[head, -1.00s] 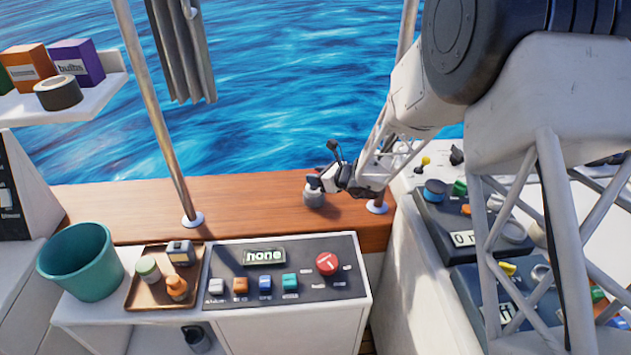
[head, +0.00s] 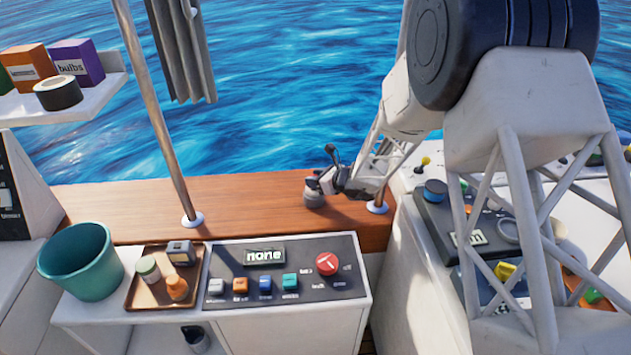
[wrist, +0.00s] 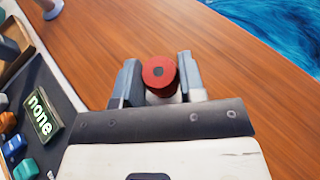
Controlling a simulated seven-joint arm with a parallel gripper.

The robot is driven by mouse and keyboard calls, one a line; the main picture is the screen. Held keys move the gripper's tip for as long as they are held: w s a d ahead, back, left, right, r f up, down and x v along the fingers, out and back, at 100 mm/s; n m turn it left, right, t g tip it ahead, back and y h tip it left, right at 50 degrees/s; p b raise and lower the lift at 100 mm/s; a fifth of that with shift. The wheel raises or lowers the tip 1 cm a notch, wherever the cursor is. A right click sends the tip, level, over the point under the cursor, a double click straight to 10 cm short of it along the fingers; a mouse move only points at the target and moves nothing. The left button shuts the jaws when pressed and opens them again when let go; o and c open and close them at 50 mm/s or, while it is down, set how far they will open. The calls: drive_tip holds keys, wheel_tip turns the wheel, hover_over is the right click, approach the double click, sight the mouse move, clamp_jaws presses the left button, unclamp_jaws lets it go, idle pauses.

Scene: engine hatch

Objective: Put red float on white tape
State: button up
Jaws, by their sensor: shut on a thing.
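My gripper (wrist: 160,80) is shut on the red float (wrist: 158,73), which shows as a round red top with a dark centre between the two fingers in the wrist view. In the head view my gripper (head: 316,184) is over the wooden ledge, and the float is mostly hidden by it. A pale grey, round, low thing (head: 313,199), apparently the white tape, sits on the ledge directly under the gripper. A pale patch also shows below the float in the wrist view. I cannot tell whether float and tape touch.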

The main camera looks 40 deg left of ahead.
drive_tip(key=shift+f, duration=0.4)
drive_tip(key=shift+f, duration=0.15)
drive_tip(key=o, duration=0.9)
drive_tip(key=shift+v, duration=6.05)
